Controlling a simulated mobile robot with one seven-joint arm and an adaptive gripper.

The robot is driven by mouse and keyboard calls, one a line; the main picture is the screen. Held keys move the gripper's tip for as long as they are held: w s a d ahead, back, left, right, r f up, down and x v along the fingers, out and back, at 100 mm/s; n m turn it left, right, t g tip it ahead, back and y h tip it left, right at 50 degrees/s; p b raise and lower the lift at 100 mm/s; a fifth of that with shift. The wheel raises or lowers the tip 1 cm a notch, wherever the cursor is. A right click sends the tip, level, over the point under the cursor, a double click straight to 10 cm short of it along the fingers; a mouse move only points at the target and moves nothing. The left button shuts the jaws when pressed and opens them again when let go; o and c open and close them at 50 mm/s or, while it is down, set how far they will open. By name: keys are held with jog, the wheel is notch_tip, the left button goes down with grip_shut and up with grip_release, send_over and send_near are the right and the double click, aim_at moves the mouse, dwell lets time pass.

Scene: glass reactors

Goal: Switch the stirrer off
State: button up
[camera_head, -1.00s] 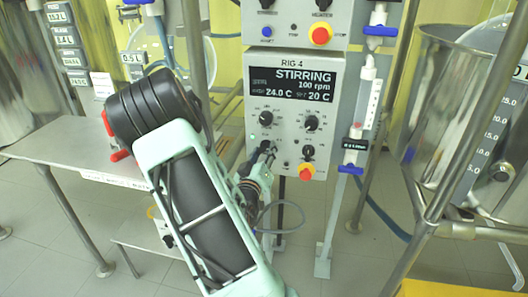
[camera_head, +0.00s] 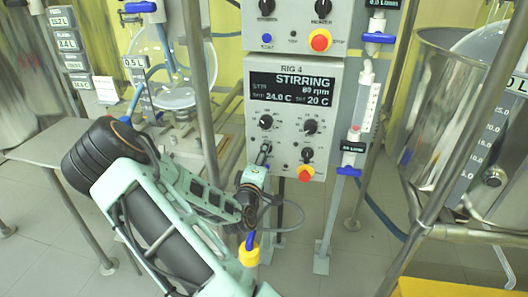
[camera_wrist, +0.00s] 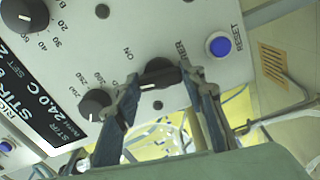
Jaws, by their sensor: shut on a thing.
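The RIG 4 control box (camera_head: 292,110) faces me at the centre of the head view. Its display (camera_head: 291,88) reads STIRRING, 80 rpm, 24.0 C. My gripper (camera_head: 263,153) reaches the lower left of this panel and hides part of it. In the wrist view my gripper (camera_wrist: 164,78) has its two fingers on either side of a black stirrer knob (camera_wrist: 158,72), shut on it. An ON label shows beside the knob; the rest of its lettering is partly hidden.
A round dial (camera_wrist: 95,103) sits close beside one finger, and a blue RESET button (camera_wrist: 218,46) lies beyond the other. A red stop button (camera_head: 305,174) is at the panel's lower right. Metal posts and glassware with a blue-handled valve (camera_head: 350,170) flank the box.

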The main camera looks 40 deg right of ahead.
jog(key=shift+n+p, duration=0.3)
jog(key=shift+n, duration=0.7)
jog(key=o, duration=1.2)
jog(key=shift+c, duration=0.2)
jog(key=shift+a, duration=0.1)
jog(key=v, duration=1.2)
